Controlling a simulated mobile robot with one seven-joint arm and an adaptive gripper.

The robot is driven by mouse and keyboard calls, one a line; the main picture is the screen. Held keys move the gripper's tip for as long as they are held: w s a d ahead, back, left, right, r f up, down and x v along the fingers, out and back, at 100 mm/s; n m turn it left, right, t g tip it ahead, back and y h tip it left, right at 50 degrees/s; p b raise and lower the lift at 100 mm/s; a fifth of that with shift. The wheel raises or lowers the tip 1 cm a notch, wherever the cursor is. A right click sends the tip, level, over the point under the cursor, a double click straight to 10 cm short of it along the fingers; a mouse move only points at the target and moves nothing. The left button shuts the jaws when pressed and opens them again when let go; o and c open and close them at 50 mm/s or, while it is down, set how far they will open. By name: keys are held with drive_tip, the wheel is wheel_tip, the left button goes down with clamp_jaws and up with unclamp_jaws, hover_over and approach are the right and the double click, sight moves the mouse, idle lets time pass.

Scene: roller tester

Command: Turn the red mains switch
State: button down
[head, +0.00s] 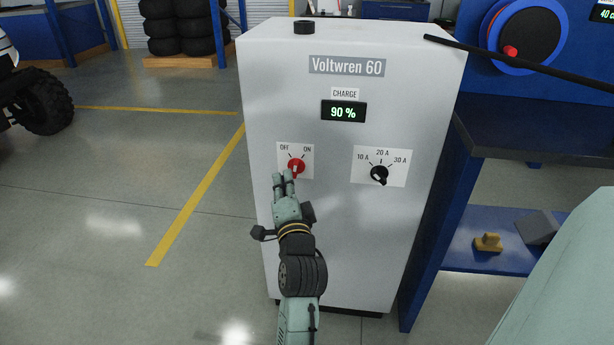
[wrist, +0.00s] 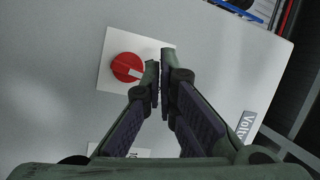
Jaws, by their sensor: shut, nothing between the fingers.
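The red mains switch (head: 296,165) is a round red knob on a white plate marked OFF and ON, on the front of the pale grey Voltwren 60 cabinet (head: 330,235). In the wrist view the red knob (wrist: 126,66) carries a pale bar on its face; I cannot tell which mark it points to. My gripper (head: 283,177) is just below and left of the knob in the head view. In the wrist view my gripper (wrist: 161,62) is shut and empty, its fingertips right beside the knob and partly over the plate. I cannot tell whether they touch it.
A black current selector (head: 379,174) sits right of the switch, under a lit 90 % charge display (head: 343,111). A black rod (head: 520,62) reaches over the cabinet's top right. A blue bench (head: 520,130) stands at right.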

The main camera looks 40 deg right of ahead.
sight(300, 173)
drive_tip(key=s+d+f+m+g+h, duration=0.1)
drive_tip(key=s+d+f+m, duration=0.15)
drive_tip(key=s, duration=0.25)
drive_tip(key=s+d+f+m+g, duration=0.1)
drive_tip(key=s+d+f+m, duration=0.1)
drive_tip(key=s+f+m, duration=0.25)
drive_tip(key=shift+n, duration=0.4)
drive_tip(key=x, duration=0.6)
drive_tip(key=r+b+x, duration=0.1)
drive_tip(key=x, duration=0.3)
drive_tip(key=shift+s+d+r, duration=0.1)
drive_tip(key=shift+s+d, duration=0.1)
drive_tip(key=shift+w+a+r+p, duration=0.15)
drive_tip(key=shift+w+a+p, duration=0.1)
drive_tip(key=shift+w+a, duration=0.25)
drive_tip(key=shift+w+a+r+p, duration=0.25)
drive_tip(key=shift+w+a, duration=0.15)
drive_tip(key=shift+a, duration=0.15)
drive_tip(key=shift+w+a, duration=0.35)
drive_tip(key=shift+w, duration=0.05)
drive_tip(key=shift+w, duration=0.1)
